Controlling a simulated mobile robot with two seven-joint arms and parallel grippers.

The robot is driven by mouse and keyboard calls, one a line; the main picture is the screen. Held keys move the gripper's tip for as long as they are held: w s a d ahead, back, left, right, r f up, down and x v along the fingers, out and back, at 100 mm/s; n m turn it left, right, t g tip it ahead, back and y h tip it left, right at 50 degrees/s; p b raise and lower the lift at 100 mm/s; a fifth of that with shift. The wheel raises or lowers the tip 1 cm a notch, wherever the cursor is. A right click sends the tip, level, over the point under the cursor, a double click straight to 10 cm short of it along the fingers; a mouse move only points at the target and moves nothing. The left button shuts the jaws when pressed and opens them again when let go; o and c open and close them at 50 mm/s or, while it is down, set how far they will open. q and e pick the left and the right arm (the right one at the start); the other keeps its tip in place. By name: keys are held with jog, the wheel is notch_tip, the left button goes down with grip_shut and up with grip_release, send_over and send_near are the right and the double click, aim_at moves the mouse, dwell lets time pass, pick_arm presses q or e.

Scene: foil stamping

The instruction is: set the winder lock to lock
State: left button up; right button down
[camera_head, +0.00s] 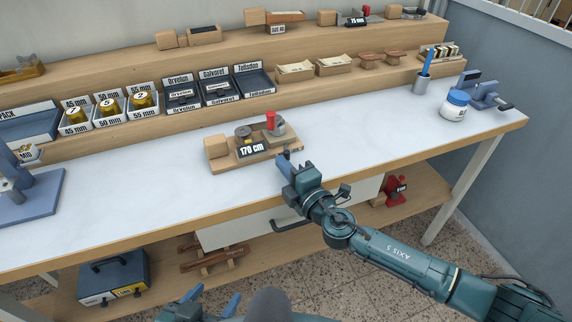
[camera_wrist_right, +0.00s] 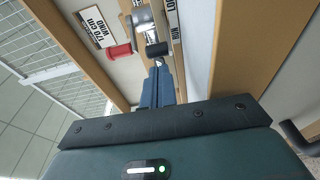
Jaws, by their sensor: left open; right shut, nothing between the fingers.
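The winder (camera_head: 252,154) is a wooden board on the table's front part, with a "170 cm" label, a red handle (camera_head: 271,119) and a grey metal part. It also shows in the right wrist view, with a red handle (camera_wrist_right: 120,50), a silver cylinder (camera_wrist_right: 143,20) and a small black knob (camera_wrist_right: 156,49). A label beside the knob is partly cut off, so I cannot read the lock's setting. My right gripper (camera_head: 283,163) is shut and empty at the winder's front right edge; its fingertips (camera_wrist_right: 157,72) are close to the black knob, contact unclear. My left gripper (camera_head: 210,298) is open and empty at the bottom edge.
Trays with gold rolls (camera_head: 107,106) and labelled dark boxes (camera_head: 216,92) stand on the step behind. A blue press (camera_head: 30,195) is at left. A white jar (camera_head: 454,106) and a blue clamp (camera_head: 485,95) are at right. The white tabletop around the winder is clear.

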pick_arm(q)
jog(key=shift+w+r, duration=0.1)
jog(key=shift+r, duration=0.1)
pick_arm(e)
jog(key=shift+w+d, duration=0.1)
jog(key=shift+d, duration=0.05)
pick_arm(q)
jog(key=shift+f+b, duration=0.2)
jog(key=shift+b, duration=0.1)
pick_arm(e)
jog(key=shift+d, duration=0.5)
jog(key=shift+d+f, duration=0.1)
jog(key=shift+d, duration=0.25)
jog(key=shift+w+d+b, duration=0.2)
jog(key=shift+d+b, duration=0.25)
jog(key=shift+d, duration=0.35)
pick_arm(q)
jog(key=shift+d+f, duration=0.1)
jog(key=shift+f, duration=0.3)
pick_arm(e)
jog(key=shift+w+d, duration=0.3)
jog(key=shift+d, duration=0.35)
jog(key=shift+w+d, duration=0.3)
jog(key=shift+d, duration=0.3)
